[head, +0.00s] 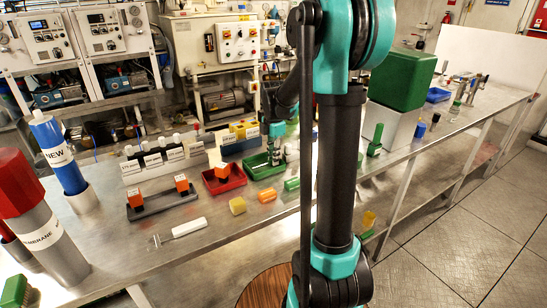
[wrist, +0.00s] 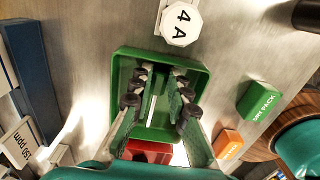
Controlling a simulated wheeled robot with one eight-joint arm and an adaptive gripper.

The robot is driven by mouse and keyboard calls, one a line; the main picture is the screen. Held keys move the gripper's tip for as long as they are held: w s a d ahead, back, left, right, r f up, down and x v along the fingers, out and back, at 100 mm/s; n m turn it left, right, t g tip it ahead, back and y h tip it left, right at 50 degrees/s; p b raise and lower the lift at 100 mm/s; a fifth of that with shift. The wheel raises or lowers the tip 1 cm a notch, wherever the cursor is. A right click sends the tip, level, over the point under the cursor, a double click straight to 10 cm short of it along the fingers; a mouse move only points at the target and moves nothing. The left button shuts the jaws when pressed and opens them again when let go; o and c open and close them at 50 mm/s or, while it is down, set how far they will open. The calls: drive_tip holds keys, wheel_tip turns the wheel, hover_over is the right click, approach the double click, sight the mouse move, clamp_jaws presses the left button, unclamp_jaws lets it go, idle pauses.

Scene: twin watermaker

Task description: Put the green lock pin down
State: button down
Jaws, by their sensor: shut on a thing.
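My gripper (head: 274,158) reaches down over a small green tray (head: 254,172) on the metal bench. In the wrist view the gripper (wrist: 160,100) has its two dark-tipped fingers inside the outline of the green tray (wrist: 117,75). It is shut on the green lock pin, which is mostly hidden between the fingers and hard to tell from the green tray behind. A thin pale strip shows between the fingers. I cannot tell whether the pin touches the tray floor.
A red tray (head: 223,180) stands left of the green one. A green block marked DRY PACK (wrist: 260,101), an orange piece (head: 267,195) and a yellow piece (head: 237,206) lie nearby. A blue bin (head: 239,146) stands behind.

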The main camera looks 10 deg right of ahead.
drive_tip(key=shift+f, duration=0.15)
drive_tip(key=c, duration=1.5)
unclamp_jaws()
drive_tip(key=shift+o, duration=0.2)
wheel_tip(320, 180, up, 12)
drive_tip(key=shift+r, duration=0.2)
